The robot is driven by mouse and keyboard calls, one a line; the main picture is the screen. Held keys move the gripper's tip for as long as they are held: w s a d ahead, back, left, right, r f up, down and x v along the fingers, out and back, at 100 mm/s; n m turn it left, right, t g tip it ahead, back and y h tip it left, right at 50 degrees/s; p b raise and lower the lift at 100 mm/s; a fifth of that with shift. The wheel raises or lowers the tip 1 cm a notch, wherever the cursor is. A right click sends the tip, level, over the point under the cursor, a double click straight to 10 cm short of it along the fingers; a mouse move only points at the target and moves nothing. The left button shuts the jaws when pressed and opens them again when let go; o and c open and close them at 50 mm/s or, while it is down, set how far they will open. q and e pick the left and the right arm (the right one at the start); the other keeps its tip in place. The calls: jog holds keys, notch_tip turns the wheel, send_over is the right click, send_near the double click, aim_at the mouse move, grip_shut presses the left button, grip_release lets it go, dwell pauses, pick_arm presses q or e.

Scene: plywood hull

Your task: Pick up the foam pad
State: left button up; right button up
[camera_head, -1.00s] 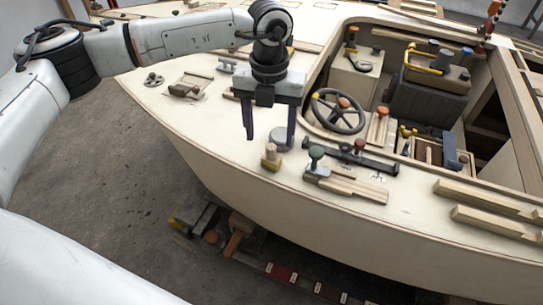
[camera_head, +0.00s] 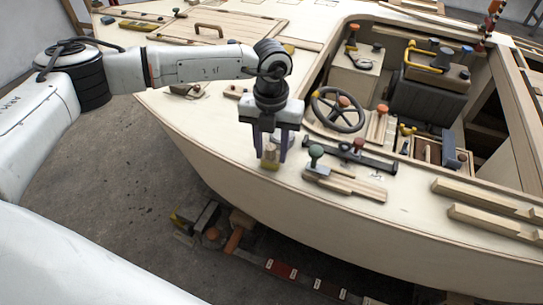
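My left gripper (camera_head: 270,154) points down over the near edge of the plywood deck (camera_head: 215,125). Its two dark fingers are apart. My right gripper is not in view.
Right of the gripper are a green-knobbed fitting (camera_head: 316,158), a dark rail (camera_head: 350,155) and wooden strips (camera_head: 357,188). A steering wheel (camera_head: 338,110) stands behind. The deck edge drops to the floor (camera_head: 120,190) in front.

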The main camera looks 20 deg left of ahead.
aim_at(271, 145)
pick_arm(q)
jog(key=c, duration=0.4)
jog(key=shift+r, duration=0.15)
notch_tip(271, 145, up, 10)
jog(key=shift+f+b, duration=0.1)
jog(key=shift+b, duration=0.45)
jog(key=shift+o, duration=1.3)
jog(key=shift+c, duration=0.7)
